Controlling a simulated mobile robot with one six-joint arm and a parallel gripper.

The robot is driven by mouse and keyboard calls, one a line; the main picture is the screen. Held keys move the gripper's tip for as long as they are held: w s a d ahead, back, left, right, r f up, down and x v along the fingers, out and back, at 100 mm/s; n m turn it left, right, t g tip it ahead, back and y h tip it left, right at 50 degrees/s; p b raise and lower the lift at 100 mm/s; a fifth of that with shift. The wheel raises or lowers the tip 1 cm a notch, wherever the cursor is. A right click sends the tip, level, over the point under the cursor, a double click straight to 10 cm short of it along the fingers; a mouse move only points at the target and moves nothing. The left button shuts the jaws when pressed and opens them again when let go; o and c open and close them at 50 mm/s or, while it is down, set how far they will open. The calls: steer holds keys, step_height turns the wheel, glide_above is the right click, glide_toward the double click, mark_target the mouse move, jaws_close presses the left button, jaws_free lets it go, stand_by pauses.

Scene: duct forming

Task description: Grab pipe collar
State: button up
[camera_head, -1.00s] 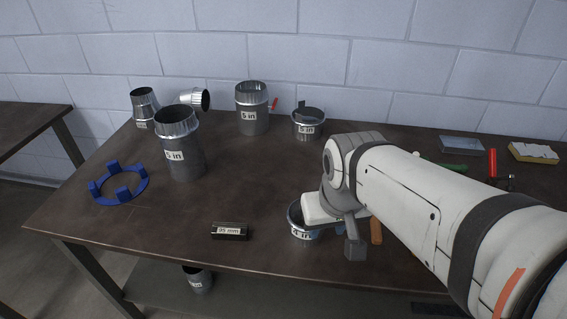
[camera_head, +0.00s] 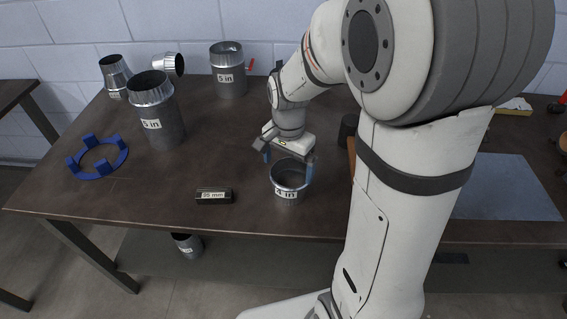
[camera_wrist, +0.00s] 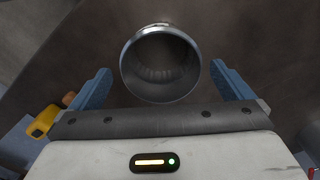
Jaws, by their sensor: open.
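A short round metal pipe collar labelled "4 in" (camera_head: 287,193) stands upright near the front edge of the brown table. Its open top faces up, and it also shows in the wrist view (camera_wrist: 160,97) as a ring with a dark inside. My gripper (camera_head: 289,164) is open, just behind and above the collar in the head view. Its blue fingers lie to the left and right of the collar. In the wrist view, the collar appears between the open fingers (camera_wrist: 160,74), with visible gaps on both sides. I cannot tell how far down the fingers reach.
A black block labelled "05 mm" (camera_head: 214,196) lies left of the collar. Taller "5 in" ducts (camera_head: 162,125) (camera_head: 229,83) and a blue ring (camera_head: 98,174) stand farther left and back. A dark cylinder (camera_head: 347,130) stands to the right. My arm hides much of the table's right side.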

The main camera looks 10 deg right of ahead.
mark_target(290, 180)
steer(key=f, duration=0.5)
steer(key=d+f, duration=0.1)
steer(key=f, duration=0.1)
steer(key=shift+w+f+p, duration=0.3)
steer(key=shift+w, duration=0.1)
steer(key=c, duration=0.8)
